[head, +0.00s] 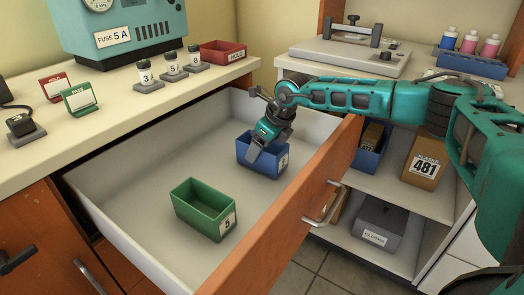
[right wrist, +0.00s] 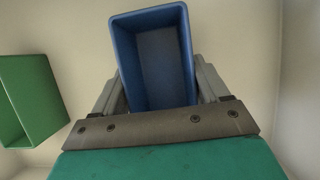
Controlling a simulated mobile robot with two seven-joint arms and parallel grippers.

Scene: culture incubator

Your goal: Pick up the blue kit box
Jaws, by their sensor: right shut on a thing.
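The blue kit box (head: 275,164) sits in the open drawer, towards its far right corner. My right gripper is shut on the box. I cannot tell whether the box is lifted off the drawer floor. My left gripper is not in view.
A green box (head: 204,208) labelled 5 stands nearer in the drawer, apart from the blue one; it also shows in the right wrist view (right wrist: 32,98). The drawer's orange front (head: 290,222) and pale walls surround both. Shelves with boxes (head: 425,157) stand at right.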

